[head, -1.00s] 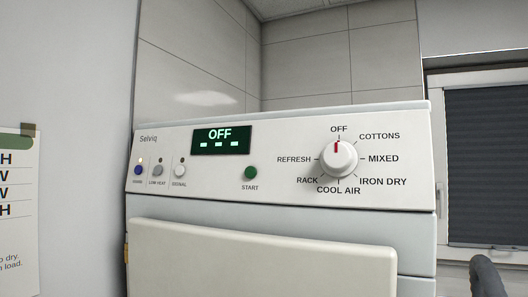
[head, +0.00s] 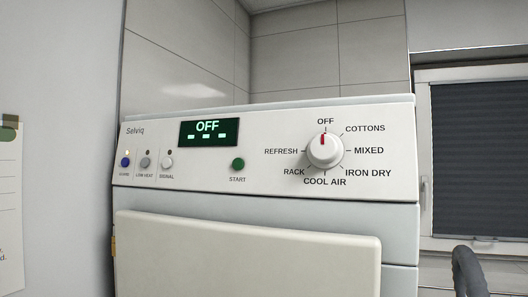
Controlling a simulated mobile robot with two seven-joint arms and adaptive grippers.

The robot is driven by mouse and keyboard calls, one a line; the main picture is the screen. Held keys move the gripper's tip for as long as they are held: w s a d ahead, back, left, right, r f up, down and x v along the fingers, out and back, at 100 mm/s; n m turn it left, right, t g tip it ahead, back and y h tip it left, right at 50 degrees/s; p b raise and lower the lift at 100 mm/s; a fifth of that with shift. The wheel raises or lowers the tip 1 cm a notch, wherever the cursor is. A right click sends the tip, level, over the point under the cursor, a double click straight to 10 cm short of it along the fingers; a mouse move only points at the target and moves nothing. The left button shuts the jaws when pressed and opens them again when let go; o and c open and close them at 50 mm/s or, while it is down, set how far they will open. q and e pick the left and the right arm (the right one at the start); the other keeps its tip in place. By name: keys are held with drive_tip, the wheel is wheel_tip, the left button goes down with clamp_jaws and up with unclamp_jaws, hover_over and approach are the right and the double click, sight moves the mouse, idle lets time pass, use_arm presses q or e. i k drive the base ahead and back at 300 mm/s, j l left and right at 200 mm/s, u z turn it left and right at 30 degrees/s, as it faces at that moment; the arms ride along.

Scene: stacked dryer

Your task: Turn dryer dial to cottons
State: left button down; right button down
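The dryer dial (head: 325,150) is a round white knob on the right part of the dryer's control panel (head: 210,180). Its red mark points up at OFF. The cottons label (head: 365,128) is to the upper right of the dial, with mixed, iron dry, cool air, rack and refresh around the rest. The display (head: 208,132) reads OFF. Neither gripper can be made out; only a dark grey rounded part (head: 468,270) shows at the lower right edge, and I cannot tell what it is. Nothing touches the dial.
A green start button (head: 238,164) and several small buttons sit left of the dial. The pale dryer door (head: 245,255) is below the panel. A tiled wall is behind, a window with a dark blind (head: 480,160) at right, and a paper notice (head: 10,210) at left.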

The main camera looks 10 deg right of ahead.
sight(324, 151)
drive_tip(key=k+l+u, duration=0.2)
drive_tip(key=u, duration=0.15)
drive_tip(key=k+l+u, duration=0.2)
drive_tip(key=u, duration=0.2)
drive_tip(key=l, duration=0.1)
